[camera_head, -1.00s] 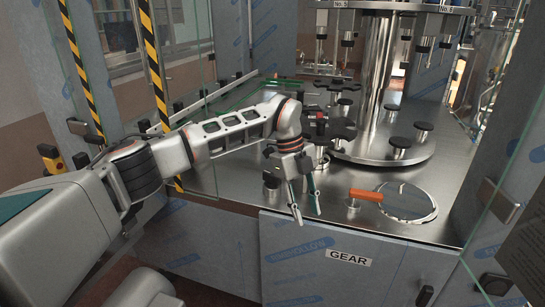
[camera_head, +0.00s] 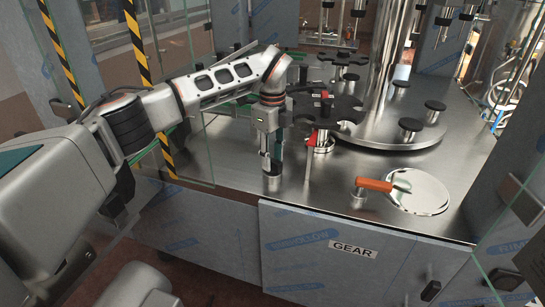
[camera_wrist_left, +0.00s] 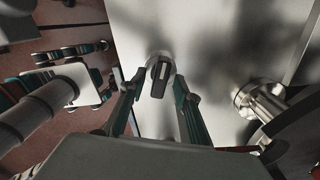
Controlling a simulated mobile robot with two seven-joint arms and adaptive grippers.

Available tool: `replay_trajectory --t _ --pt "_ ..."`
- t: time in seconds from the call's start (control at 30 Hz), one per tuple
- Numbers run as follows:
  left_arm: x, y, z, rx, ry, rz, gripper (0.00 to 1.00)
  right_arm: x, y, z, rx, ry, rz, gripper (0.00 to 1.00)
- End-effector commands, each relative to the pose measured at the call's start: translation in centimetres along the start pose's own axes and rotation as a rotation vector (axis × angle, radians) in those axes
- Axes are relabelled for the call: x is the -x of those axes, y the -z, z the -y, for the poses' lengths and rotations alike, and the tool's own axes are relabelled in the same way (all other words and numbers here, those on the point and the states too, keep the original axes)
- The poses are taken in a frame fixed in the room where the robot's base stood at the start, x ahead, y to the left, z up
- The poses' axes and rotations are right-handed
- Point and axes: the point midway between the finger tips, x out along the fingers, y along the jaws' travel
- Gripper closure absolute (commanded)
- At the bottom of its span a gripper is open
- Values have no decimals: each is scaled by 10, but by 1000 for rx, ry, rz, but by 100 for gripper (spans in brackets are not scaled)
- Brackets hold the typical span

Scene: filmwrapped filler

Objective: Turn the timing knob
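The black timing knob (camera_wrist_left: 159,80) has a pointed grip on a round metal base, on the steel tabletop. In the left wrist view it lies between the fingertips of my left gripper (camera_wrist_left: 158,90), with a gap on each side. In the head view my left gripper (camera_head: 271,155) points down over the knob's metal base (camera_head: 272,182), and its fingers hide most of the knob. The gripper is open, and I cannot tell whether either finger touches the knob. My right gripper is in neither view.
A metal post with a red part (camera_head: 319,139) stands just right of the gripper. Black star wheels and a central column (camera_head: 382,75) rise behind. An orange handle (camera_head: 375,185) sits by a round plate (camera_head: 425,195). A glass panel (camera_head: 205,150) stands at the left.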

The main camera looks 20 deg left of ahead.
Motion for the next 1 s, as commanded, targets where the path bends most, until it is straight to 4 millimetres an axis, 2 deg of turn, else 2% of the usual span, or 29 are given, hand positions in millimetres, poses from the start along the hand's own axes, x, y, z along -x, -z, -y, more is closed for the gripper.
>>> replay_trajectory --t 0.33,0.37,0.47,0.5,0.77,1.0 --pt "-6 0 0 -1 1 0 68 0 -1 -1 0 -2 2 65" --pt "-6 0 0 -1 1 0 71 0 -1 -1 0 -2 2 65" --pt "-6 0 0 -1 1 0 97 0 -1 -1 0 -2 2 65" --pt "-6 0 0 -1 1 0 100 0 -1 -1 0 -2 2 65" --pt "-6 0 0 -9 1 0 100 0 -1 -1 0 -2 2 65" --pt "-6 0 0 -89 1 0 100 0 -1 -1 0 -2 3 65"
